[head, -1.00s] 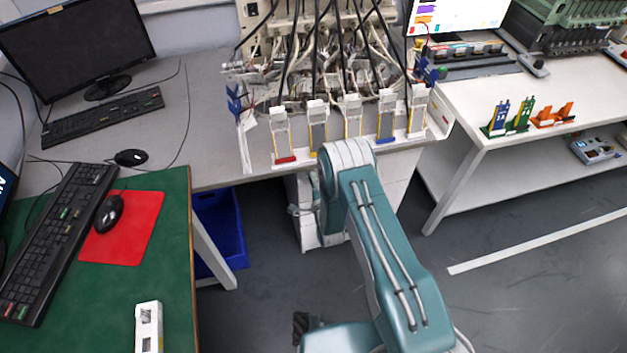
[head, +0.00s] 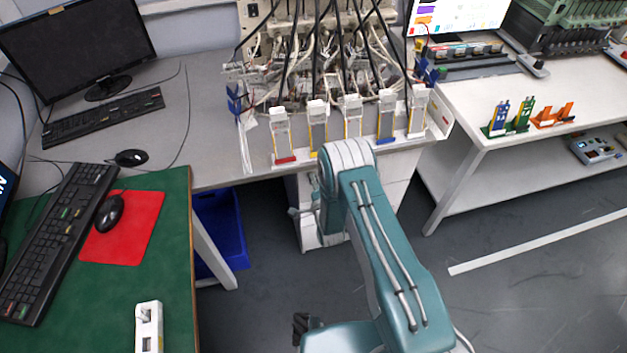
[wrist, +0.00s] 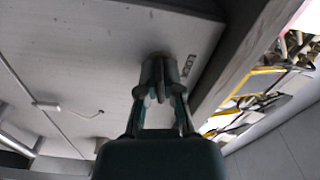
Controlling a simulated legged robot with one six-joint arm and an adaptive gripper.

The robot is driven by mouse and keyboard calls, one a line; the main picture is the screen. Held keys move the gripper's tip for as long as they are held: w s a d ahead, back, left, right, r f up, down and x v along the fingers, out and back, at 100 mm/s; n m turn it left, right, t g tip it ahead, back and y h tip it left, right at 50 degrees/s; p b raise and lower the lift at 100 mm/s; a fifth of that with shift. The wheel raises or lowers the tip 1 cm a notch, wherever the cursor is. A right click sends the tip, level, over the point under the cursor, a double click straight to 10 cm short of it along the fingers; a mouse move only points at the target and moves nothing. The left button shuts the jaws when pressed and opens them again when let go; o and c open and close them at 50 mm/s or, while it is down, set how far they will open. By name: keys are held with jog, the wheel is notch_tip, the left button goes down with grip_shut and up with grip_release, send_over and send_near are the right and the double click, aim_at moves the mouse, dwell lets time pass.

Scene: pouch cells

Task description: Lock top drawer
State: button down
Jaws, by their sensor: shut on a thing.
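The pale grey drawer front (wrist: 110,60) fills the upper left of the wrist view. It has a "LOCK" label (wrist: 188,65) near its edge. My gripper (wrist: 160,82) is at the drawer front just beside this label, its fingers shut on a small lock piece (wrist: 157,57). The fingers hide most of that piece, so I cannot tell which way it is turned. In the head view the white drawer cabinet (head: 308,232) stands under the grey table, partly hidden by my arm. My gripper is hidden there.
A seam and a small fitting (wrist: 47,106) with a thin wire lie farther left on the cabinet face. The grey table (head: 215,150) overhangs the cabinet and carries cables and several cell holders. A blue bin (head: 222,232) stands left of the cabinet.

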jog(key=n, duration=0.4)
jog(key=shift+s+f+n, duration=0.1)
jog(key=shift+f+n, duration=0.15)
jog(key=shift+n, duration=0.05)
jog(key=n, duration=0.3)
jog(key=shift+n, duration=0.3)
jog(key=n, duration=0.7)
jog(key=shift+s+f, duration=0.1)
jog(key=c, duration=0.8)
grip_release()
jog(key=shift+r, duration=0.2)
